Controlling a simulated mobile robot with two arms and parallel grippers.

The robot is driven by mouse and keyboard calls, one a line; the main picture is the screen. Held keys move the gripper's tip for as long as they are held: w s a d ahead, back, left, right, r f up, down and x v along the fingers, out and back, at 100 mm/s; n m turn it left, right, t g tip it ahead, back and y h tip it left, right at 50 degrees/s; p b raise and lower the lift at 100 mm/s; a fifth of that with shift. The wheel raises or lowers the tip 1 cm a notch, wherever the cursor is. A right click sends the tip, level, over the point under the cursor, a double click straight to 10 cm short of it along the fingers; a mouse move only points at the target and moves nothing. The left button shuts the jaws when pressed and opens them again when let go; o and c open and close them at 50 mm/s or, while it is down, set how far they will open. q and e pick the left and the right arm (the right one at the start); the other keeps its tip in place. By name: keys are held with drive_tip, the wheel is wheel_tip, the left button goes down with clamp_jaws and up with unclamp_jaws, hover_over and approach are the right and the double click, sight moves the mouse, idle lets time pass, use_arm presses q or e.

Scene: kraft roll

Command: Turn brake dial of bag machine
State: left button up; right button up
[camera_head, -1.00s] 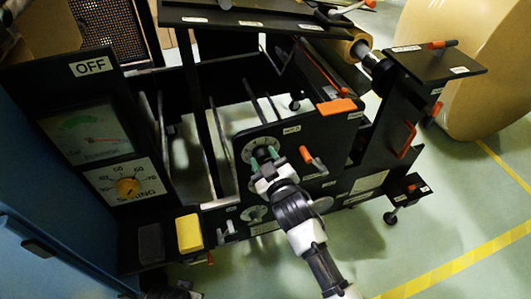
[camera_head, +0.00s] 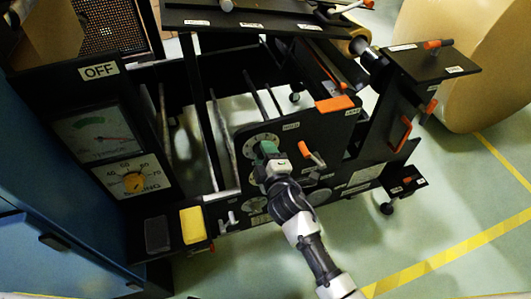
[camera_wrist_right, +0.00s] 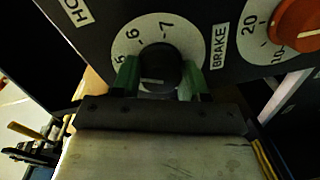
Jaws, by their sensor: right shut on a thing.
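The brake dial is a black knob (camera_wrist_right: 158,68) on a white numbered disc (camera_wrist_right: 188,36), labelled BRAKE, in the right wrist view. The disc also shows in the head view (camera_head: 250,146) on the black front panel of the bag machine (camera_head: 291,137). My right gripper (camera_wrist_right: 160,80) has its green fingers on either side of the knob and is shut on it; it also shows in the head view (camera_head: 267,150), where it hides much of the knob. My left gripper is not in view.
An orange-handled lever (camera_head: 312,154) sits just right of the dial. An orange knob (camera_wrist_right: 300,22) on another numbered disc is close by in the wrist view. A gauge (camera_head: 95,135) and yellow block (camera_head: 192,225) stand left. Free floor (camera_head: 440,215) lies right.

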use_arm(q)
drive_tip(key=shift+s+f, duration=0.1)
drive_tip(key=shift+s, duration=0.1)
use_arm(e)
drive_tip(key=shift+n, duration=0.5)
drive_tip(key=o, duration=0.9)
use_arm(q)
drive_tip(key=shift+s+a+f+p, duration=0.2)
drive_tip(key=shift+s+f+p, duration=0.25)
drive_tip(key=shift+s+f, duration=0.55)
use_arm(e)
drive_tip(key=v, duration=1)
drive_tip(key=shift+s+r, duration=0.15)
drive_tip(key=shift+s, duration=0.25)
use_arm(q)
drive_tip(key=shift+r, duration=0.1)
